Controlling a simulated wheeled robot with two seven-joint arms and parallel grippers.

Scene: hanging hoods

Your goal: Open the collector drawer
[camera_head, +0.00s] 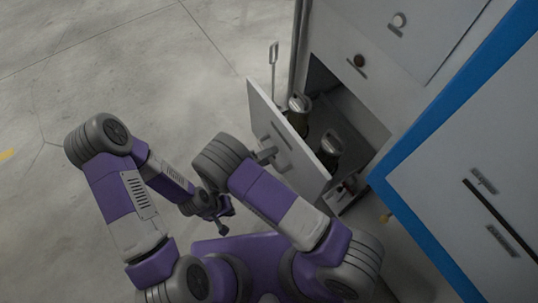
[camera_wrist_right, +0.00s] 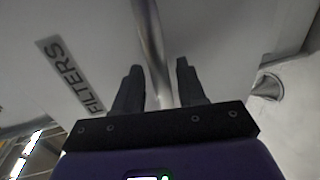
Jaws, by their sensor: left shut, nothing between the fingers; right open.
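The drawer (camera_head: 262,103) stands pulled out from the white cabinet, its pale front panel facing my arms. Inside it are two dark containers with light tops, one at the back (camera_head: 299,104) and one nearer (camera_head: 330,147). My right gripper (camera_head: 269,154) is at the outer face of the panel. In the right wrist view its fingers (camera_wrist_right: 158,85) are open on either side of a metal handle bar (camera_wrist_right: 150,45), beside a "FILTERS" label (camera_wrist_right: 70,75). Whether they touch the bar I cannot tell. My left gripper (camera_head: 224,217) is shut and empty, apart from the drawer.
The cabinet's upper front (camera_head: 400,55) has a dark knob (camera_head: 359,61) and a light knob (camera_head: 398,20). A blue-edged cabinet (camera_head: 470,165) stands close on the right. The grey floor (camera_head: 110,60) at left is clear.

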